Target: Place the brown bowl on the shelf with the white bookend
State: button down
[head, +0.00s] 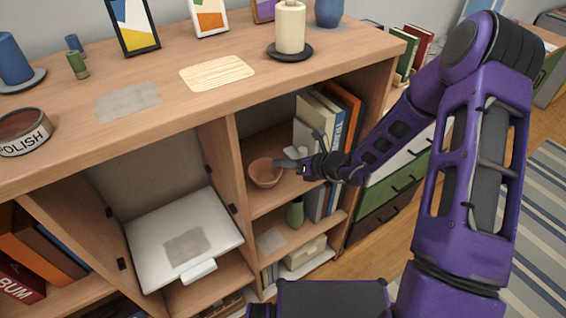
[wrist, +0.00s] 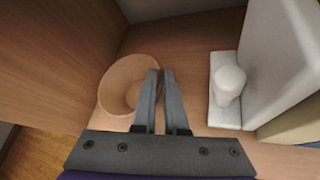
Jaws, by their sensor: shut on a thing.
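The brown bowl (head: 264,174) is inside the upper open compartment on the right of the cabinet, near the front edge of its shelf (head: 285,194). My gripper (head: 284,163) reaches in from the right and is shut on the bowl's right rim. In the wrist view the bowl (wrist: 115,88) is at the left finger, and the fingertips (wrist: 160,74) are close together. I cannot tell whether the bowl touches the shelf. The white bookend (wrist: 226,88), with a rounded knob on its base, stands to the right of the bowl, apart from it. My gripper partly hides it in the head view.
Several upright books (head: 345,110) fill the compartment's right side. A wooden divider (head: 222,165) closes its left side. The lower shelf holds a green vase (head: 295,212). A white candle (head: 290,28) stands on the cabinet top. Shelf behind the bowl is clear.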

jog(key=c, duration=1)
grip_release()
jog(key=shift+f, duration=0.1)
jog(key=shift+o, duration=0.2)
jog(key=shift+r, duration=0.25)
jog(key=p+v, duration=0.1)
jog(key=v, duration=1.1)
jog(key=shift+p, duration=0.4)
jog(key=shift+f, duration=0.15)
